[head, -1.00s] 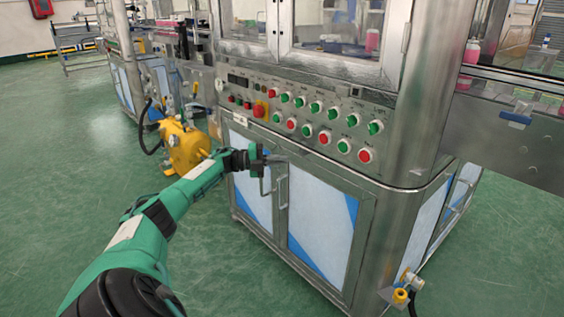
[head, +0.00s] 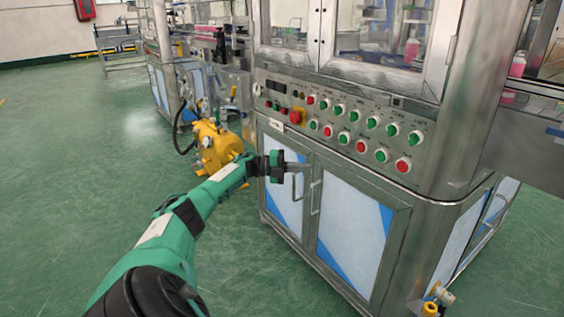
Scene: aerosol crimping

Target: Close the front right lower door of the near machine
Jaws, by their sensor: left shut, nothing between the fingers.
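The near machine (head: 440,190) has two lower front doors with metal frames and white-and-blue panels. The front right lower door (head: 352,232) looks flush with its frame, though a small gap could not be told. Its upright bar handle (head: 316,192) is at its left edge. The front left lower door (head: 283,200) is beside it, partly behind my gripper. My left gripper (head: 304,167) is shut and empty, at the tops of the two handles, in front of the doors' upper edge. I cannot tell whether it touches them. My right gripper is out of view.
A control panel (head: 340,126) with several red and green buttons sits just above the doors. A yellow machine part (head: 215,145) stands to the left, behind my arm. A yellow-capped valve (head: 432,306) sticks out at the machine's lower right corner. Green floor is clear at left.

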